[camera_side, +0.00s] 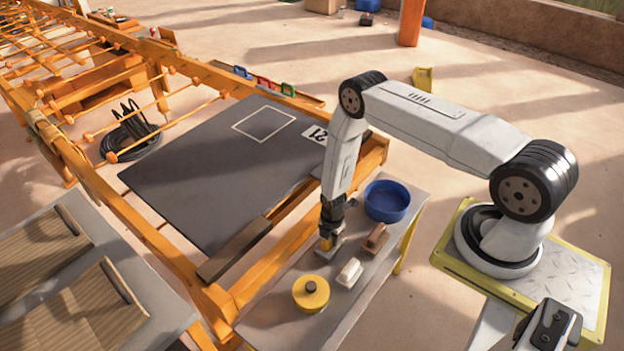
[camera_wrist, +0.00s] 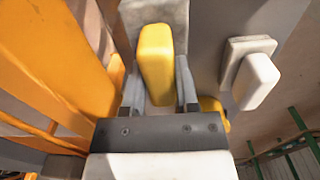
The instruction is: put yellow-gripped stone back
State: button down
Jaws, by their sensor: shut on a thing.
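The yellow-gripped stone (camera_side: 325,245) is at the left edge of the grey side table (camera_side: 372,297), under my gripper (camera_side: 327,232). In the wrist view my gripper (camera_wrist: 158,75) is shut on its yellow grip (camera_wrist: 155,58), one finger on each side. The pale stone slab (camera_wrist: 152,12) shows beyond the grip. The stone is at or just above the tabletop; I cannot tell whether it touches. A white-gripped stone (camera_side: 349,272) lies to its right and nearer the camera; it also shows in the wrist view (camera_wrist: 258,76). A brown-gripped stone (camera_side: 375,238) lies to the right.
A blue bowl (camera_side: 387,203) stands at the table's back and a round yellow container (camera_side: 310,293) at its front. Left of the table is an orange frame (camera_side: 228,300) with a dark slab (camera_side: 205,185) bearing a white outlined square. Several coloured handles line the far rail.

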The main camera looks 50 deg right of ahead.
jog(key=shift+f, duration=0.1)
jog(key=shift+c, duration=1.8)
grip_release()
notch_tip(320, 180, up, 12)
